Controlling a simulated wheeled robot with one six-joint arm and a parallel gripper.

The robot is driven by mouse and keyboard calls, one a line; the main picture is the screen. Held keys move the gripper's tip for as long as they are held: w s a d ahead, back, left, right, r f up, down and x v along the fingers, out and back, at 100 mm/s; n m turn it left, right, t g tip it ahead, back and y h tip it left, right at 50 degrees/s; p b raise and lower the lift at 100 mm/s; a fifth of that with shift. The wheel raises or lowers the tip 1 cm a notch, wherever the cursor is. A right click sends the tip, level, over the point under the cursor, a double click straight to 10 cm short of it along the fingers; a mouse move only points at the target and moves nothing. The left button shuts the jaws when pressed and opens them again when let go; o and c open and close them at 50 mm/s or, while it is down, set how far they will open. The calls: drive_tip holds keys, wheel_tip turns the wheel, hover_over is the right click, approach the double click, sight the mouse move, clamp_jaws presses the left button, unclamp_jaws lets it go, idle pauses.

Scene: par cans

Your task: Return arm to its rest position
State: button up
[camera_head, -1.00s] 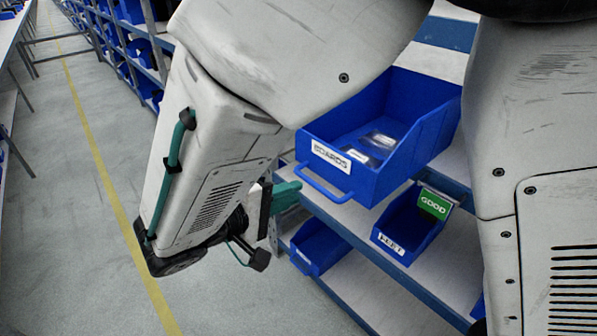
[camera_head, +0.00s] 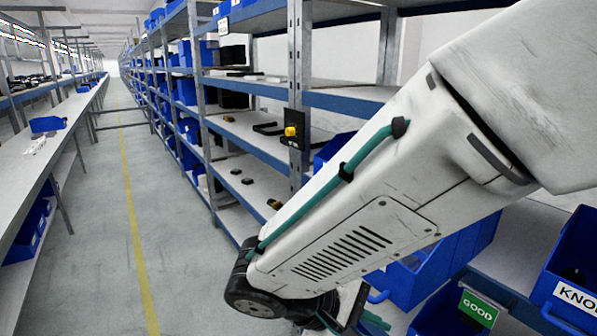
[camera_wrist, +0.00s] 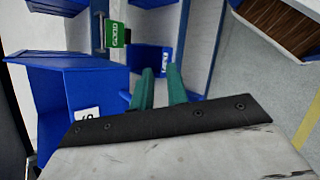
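My arm reaches down and left across the head view, its white forearm in front of the shelving. My gripper (camera_wrist: 160,72) shows in the wrist view as two teal fingers with a gap between them. Nothing is held between them. In the head view the gripper is mostly hidden behind the wrist, low in the picture. In the wrist view the fingers point toward blue bins on the shelves, apart from them as far as I can see.
A blue bin with a green GOOD card (camera_head: 478,308) is at lower right. A bin labelled KNO... (camera_head: 575,296) stands beside it. Shelving (camera_head: 255,150) runs along the aisle. A long table (camera_head: 40,150) is at left. The floor with a yellow line (camera_head: 137,240) is clear.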

drive_tip(key=s+d+r+m+y, duration=0.4)
drive_tip(key=d+y, duration=0.1)
drive_tip(key=d, duration=0.2)
drive_tip(key=s+d+r+m+y, duration=0.4)
drive_tip(key=d+y, duration=0.1)
drive_tip(key=d, duration=0.3)
drive_tip(key=shift+s+d+r+m, duration=0.15)
drive_tip(key=shift+r+m, duration=0.2)
drive_tip(key=shift+m, duration=0.05)
